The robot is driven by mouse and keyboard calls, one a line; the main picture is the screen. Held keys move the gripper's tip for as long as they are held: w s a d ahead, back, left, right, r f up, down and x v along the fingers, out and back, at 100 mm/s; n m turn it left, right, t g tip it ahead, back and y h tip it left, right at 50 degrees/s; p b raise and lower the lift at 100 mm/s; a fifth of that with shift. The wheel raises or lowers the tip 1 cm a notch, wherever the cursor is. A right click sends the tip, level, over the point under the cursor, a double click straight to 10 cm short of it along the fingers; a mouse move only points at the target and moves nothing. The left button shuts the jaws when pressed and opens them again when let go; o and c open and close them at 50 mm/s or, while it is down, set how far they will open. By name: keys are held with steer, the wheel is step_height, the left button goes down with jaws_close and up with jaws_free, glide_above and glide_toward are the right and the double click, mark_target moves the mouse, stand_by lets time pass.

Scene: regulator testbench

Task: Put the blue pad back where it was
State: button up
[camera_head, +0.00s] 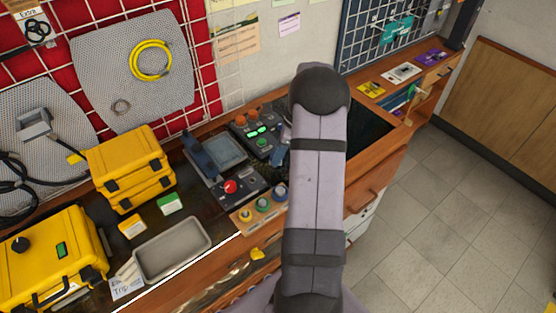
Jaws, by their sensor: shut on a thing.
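My arm rises through the middle of the head view and hides what lies behind it. My gripper cannot be made out, so what it holds does not show. The blue one is at the right end, close to my arm's left edge. I cannot tell whether it is the blue pad or only its coloured place. A small blue-grey shape (280,153) shows beside my arm, partly hidden.
A dark test fixture with a red button (230,187) and a lit control box (257,132) stand behind the block. A grey tray (172,248) and yellow cases (130,168) are to the left. Coloured cards (402,72) lie on the bench at the right.

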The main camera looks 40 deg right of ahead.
steer(key=shift+f+p, duration=0.55)
steer(key=shift+f, duration=1.3)
steer(key=shift+f, duration=0.1)
steer(key=o, duration=0.9)
steer(key=shift+o, duration=0.2)
steer(key=b+v, duration=0.3)
steer(key=v, duration=0.9)
steer(key=shift+b, duration=0.3)
